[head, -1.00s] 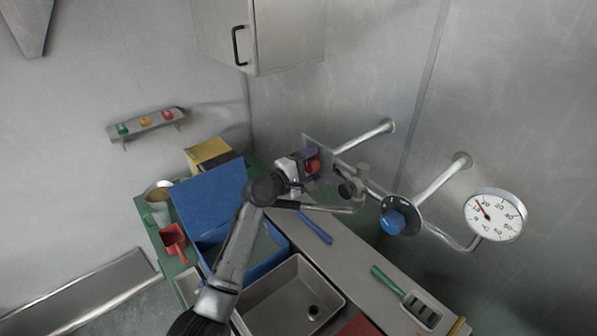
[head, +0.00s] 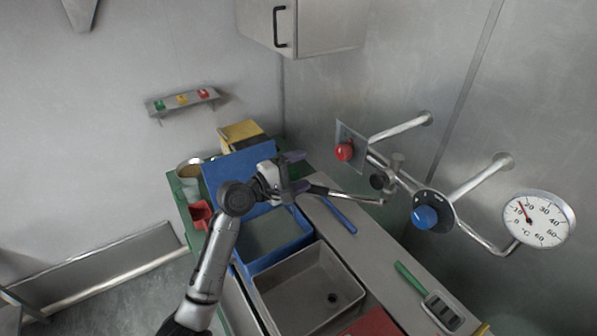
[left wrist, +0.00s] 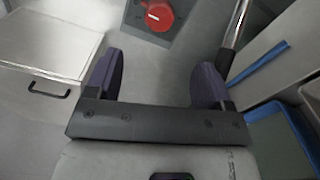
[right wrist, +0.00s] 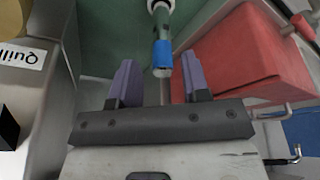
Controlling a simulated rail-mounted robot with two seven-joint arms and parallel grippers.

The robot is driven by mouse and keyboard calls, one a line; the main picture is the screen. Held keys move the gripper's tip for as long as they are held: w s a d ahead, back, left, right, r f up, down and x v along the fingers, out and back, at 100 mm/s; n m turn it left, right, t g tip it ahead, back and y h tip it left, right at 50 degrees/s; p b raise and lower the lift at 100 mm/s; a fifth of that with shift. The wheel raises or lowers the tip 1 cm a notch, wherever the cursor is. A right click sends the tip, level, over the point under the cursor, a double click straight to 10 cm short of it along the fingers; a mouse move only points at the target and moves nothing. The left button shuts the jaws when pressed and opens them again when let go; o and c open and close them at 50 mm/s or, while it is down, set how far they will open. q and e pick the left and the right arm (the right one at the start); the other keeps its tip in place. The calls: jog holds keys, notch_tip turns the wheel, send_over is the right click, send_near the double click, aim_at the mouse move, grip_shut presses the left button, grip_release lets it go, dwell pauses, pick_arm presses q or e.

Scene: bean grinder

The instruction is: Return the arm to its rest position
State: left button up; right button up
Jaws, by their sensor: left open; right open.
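My left gripper (head: 298,176) is open and empty. In the head view it hangs over the blue open container, to the left of the wall plate. In the left wrist view the two purple fingers of my left gripper (left wrist: 156,82) are wide apart with nothing between them. The red knob (head: 344,151) on its grey plate is clear of the fingers. It also shows beyond them in the left wrist view (left wrist: 158,15). My right gripper (right wrist: 158,85) is open in the right wrist view, with a blue-banded rod (right wrist: 162,50) beyond its fingers. The right arm is not in the head view.
Pipes carry a blue knob (head: 425,217) and a round gauge (head: 537,220) at the right. A blue container (head: 282,257) and a grey basin (head: 270,289) stand below. A wall cabinet (head: 335,22) hangs above. A red box (right wrist: 245,60) is beside my right gripper.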

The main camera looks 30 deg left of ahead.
dwell(0.6)
pick_arm(q)
jog(key=s+d+f+m+g+y, duration=0.2)
jog(key=s+f+m+g+y, duration=0.3)
jog(key=s+f, duration=0.7)
jog(key=s+d+f+m+g, duration=0.25)
jog(key=s+f+m, duration=0.5)
jog(key=s, duration=0.85)
jog(key=s+d+f+m+g+y, duration=0.25)
jog(key=s+f+m+g, duration=0.25)
jog(key=s+f, duration=0.75)
jog(key=w+p+v, duration=0.2)
jog(key=p+v, duration=0.7)
jog(key=v, duration=0.1)
jog(key=w+d+r+p+v, duration=0.1)
jog(key=w+p+v, duration=0.1)
jog(key=p+v, duration=0.7)
jog(key=shift+r+y, duration=0.35)
jog(key=shift+r, duration=0.4)
